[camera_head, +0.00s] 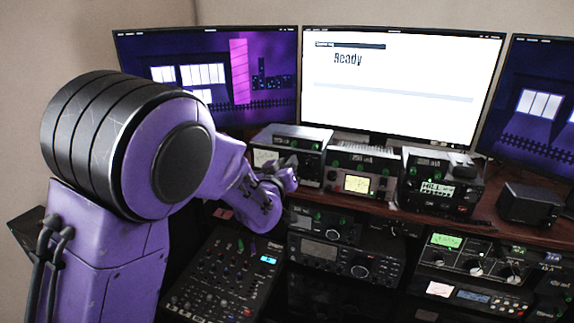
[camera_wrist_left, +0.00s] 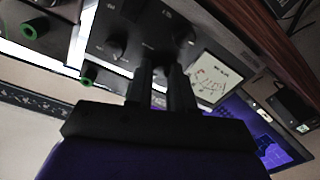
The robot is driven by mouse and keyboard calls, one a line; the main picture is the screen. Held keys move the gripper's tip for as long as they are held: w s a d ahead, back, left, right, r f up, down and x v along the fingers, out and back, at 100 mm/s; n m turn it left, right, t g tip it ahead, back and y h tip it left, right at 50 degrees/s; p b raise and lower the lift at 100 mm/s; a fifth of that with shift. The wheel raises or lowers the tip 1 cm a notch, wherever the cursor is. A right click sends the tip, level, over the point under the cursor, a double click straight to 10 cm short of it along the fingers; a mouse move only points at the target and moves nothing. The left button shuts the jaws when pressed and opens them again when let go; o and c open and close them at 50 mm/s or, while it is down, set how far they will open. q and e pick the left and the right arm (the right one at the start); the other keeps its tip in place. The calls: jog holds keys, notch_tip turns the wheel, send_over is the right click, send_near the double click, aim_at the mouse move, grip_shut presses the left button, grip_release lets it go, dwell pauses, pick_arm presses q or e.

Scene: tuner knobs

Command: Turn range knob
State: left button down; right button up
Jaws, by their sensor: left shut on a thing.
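My left gripper (camera_head: 287,178) reaches in from the left to the front of the leftmost radio unit (camera_head: 312,172) on the desk shelf. In the left wrist view, the two dark fingers of the gripper (camera_wrist_left: 160,80) are shut around a small dark knob (camera_wrist_left: 159,72) on a grey panel (camera_wrist_left: 140,22). That panel has a cream meter (camera_wrist_left: 212,78) beside the fingers, and more dark knobs, one at the left (camera_wrist_left: 116,45) and one above (camera_wrist_left: 184,36). The label of the held knob is too blurred to read, so I cannot tell whether it is the range knob. My right gripper is not in view.
A middle unit with a yellow meter (camera_head: 357,184) and a right unit (camera_head: 438,188) stand close by on the wooden shelf (camera_head: 480,205). Below are a mixer (camera_head: 222,275) and more radios (camera_head: 345,260). A white monitor reading "Ready" (camera_head: 400,85) stands behind.

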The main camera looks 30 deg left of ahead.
pick_arm(q)
jog(key=shift+n+p, duration=0.3)
jog(key=shift+n, duration=3)
jog(key=c, duration=1)
grip_release()
